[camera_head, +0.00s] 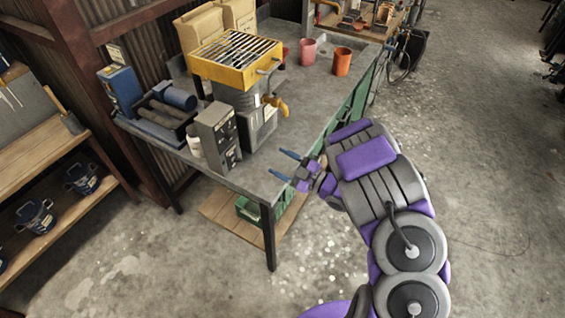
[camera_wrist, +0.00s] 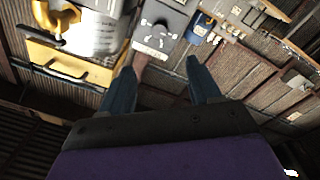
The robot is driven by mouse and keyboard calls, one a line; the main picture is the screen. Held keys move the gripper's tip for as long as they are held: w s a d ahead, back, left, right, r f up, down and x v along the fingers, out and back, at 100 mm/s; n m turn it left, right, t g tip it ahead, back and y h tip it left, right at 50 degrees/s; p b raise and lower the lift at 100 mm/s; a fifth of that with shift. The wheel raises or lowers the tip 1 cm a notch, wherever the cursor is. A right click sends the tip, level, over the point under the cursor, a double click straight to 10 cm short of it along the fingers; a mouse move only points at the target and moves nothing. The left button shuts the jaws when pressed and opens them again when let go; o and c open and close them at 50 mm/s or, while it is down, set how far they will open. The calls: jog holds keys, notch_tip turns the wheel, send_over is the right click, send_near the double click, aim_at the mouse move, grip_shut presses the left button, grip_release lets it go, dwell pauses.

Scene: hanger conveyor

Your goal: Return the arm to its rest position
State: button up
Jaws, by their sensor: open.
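My purple and grey arm reaches up from the lower right in the head view. My gripper (camera_head: 282,165) is at the front edge of the workbench (camera_head: 309,106), its two blue fingers apart and pointing left. In the wrist view my gripper (camera_wrist: 163,88) shows both fingers spread with nothing held between them. The grey control box (camera_head: 217,137) stands on the bench to the left of the fingers, with a gap between. It also shows beyond the fingertips in the wrist view (camera_wrist: 158,28).
A yellow grill-topped machine (camera_head: 236,58) with a tap stands on the bench. A wooden shelf (camera_head: 45,150) with dark blue buckets is at the left. The concrete floor at the right is open.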

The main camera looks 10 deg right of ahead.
jog(key=w+d+r+m+h, duration=0.2)
jog(key=w+d+h, duration=0.1)
jog(key=d+h, duration=0.25)
jog(key=w+d+r+m+h, duration=0.2)
jog(key=w+d+h, duration=0.1)
jog(key=d+h, duration=0.3)
jog(key=s+d+r+m+g+h, duration=0.3)
jog(key=s+d+r+m+h, duration=0.35)
jog(key=s+d, duration=0.2)
jog(key=s+a+r+m+g+y, duration=0.1)
jog(key=s+a+m+g, duration=0.1)
jog(key=s, duration=1)
jog(key=s+a+r+m+g+y, duration=0.1)
jog(key=s+a+g, duration=0.4)
jog(key=s, duration=0.7)
jog(key=s+a+r+m+g+y, duration=0.1)
jog(key=s+a+m+g, duration=0.2)
jog(key=s+a, duration=0.4)
jog(key=s, duration=0.5)
jog(key=shift+s+r+g+y, duration=0.15)
jog(key=shift+s+g+y, duration=0.15)
jog(key=shift+g+y, duration=0.1)
